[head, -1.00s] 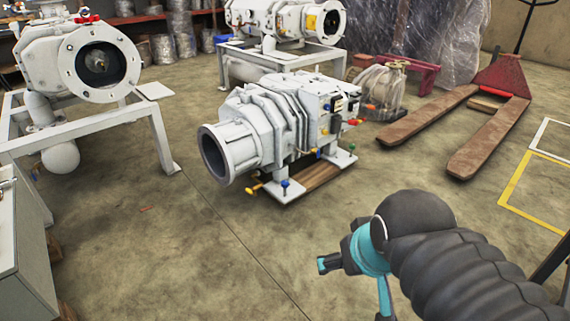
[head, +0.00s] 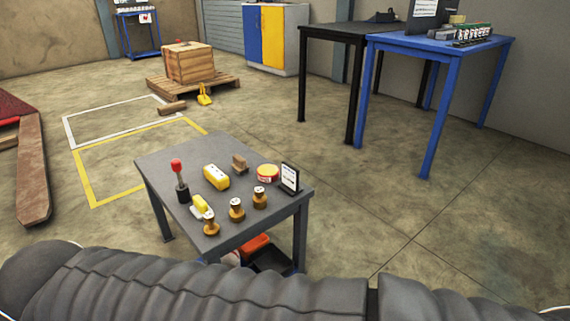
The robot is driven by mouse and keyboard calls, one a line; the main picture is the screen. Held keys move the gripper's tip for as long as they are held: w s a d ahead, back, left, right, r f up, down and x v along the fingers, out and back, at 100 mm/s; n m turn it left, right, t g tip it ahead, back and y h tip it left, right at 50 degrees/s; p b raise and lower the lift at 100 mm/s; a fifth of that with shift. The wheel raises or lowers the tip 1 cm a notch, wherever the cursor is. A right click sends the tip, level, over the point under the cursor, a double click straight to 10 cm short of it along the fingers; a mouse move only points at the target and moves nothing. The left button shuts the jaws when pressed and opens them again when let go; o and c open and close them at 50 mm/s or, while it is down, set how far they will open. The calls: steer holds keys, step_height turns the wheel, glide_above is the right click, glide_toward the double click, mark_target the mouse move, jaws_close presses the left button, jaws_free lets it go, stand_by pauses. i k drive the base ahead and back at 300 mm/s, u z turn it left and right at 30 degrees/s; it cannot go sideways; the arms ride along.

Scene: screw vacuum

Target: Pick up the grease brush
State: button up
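A small dark table (head: 165,160) stands in front of me with several small items. I cannot tell for sure which one is the grease brush. Candidates are a small brown block-like item (head: 240,163) near the back edge, a yellow-and-white item (head: 202,207) near the front, and a red-topped item in a black base (head: 180,182) at the left. A yellow block (head: 215,177), a yellow-and-red round tin (head: 268,173) and brass-coloured knob-like pieces (head: 237,210) are there too. My arm crosses the bottom of the view; my gripper is out of view.
A small upright sign (head: 290,178) stands at the table's right corner. Orange and dark items (head: 254,244) lie beneath the table. Behind are a black table (head: 335,34), a blue table (head: 440,48) and a wooden crate (head: 190,62) on a pallet. Floor to the right is clear.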

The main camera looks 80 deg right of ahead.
mark_target(240, 166)
steer(key=z, duration=2.15)
steer(key=k, duration=0.3)
steer(key=u, duration=0.25)
steer(key=i, duration=0.85)
steer(key=z, duration=0.35)
